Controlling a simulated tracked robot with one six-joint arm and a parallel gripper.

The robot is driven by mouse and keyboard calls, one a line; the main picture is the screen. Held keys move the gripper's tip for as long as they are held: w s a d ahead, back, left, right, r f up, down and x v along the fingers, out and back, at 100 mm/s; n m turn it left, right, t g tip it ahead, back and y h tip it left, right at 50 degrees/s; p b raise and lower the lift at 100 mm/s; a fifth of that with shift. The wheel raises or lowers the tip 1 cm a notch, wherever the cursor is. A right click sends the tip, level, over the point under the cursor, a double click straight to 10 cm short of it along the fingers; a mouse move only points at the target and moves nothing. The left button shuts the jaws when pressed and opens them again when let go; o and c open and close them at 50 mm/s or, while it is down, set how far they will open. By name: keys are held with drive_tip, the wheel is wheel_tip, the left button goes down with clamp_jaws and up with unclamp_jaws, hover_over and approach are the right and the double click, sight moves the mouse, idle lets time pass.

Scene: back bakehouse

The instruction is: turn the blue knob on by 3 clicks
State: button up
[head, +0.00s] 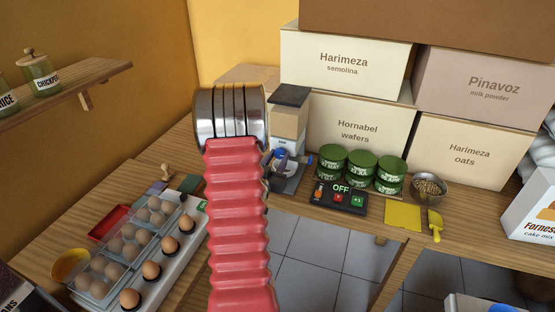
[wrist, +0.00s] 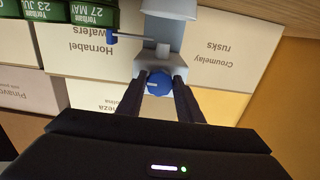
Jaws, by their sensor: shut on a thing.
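In the wrist view, which looks upside down, the blue knob (wrist: 158,83) is round with a small pale mark on its face. It sits on a grey-white device (wrist: 163,60) with a rounded white part and a thin blue-ended lever. The two dark fingers of my gripper (wrist: 159,88) are shut on the knob, one on each side. In the head view, the device (head: 284,160) stands just right of my red-sleeved arm. My arm hides my gripper there, and the knob's grip cannot be made out.
Large cartons (head: 358,128) stack behind. Several eggs sit in a tray (head: 190,228) at left.

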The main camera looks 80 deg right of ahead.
drive_tip(key=shift+c, duration=0.6)
drive_tip(key=shift+a, duration=0.25)
drive_tip(key=shift+c, duration=0.5)
drive_tip(key=shift+d, duration=0.25)
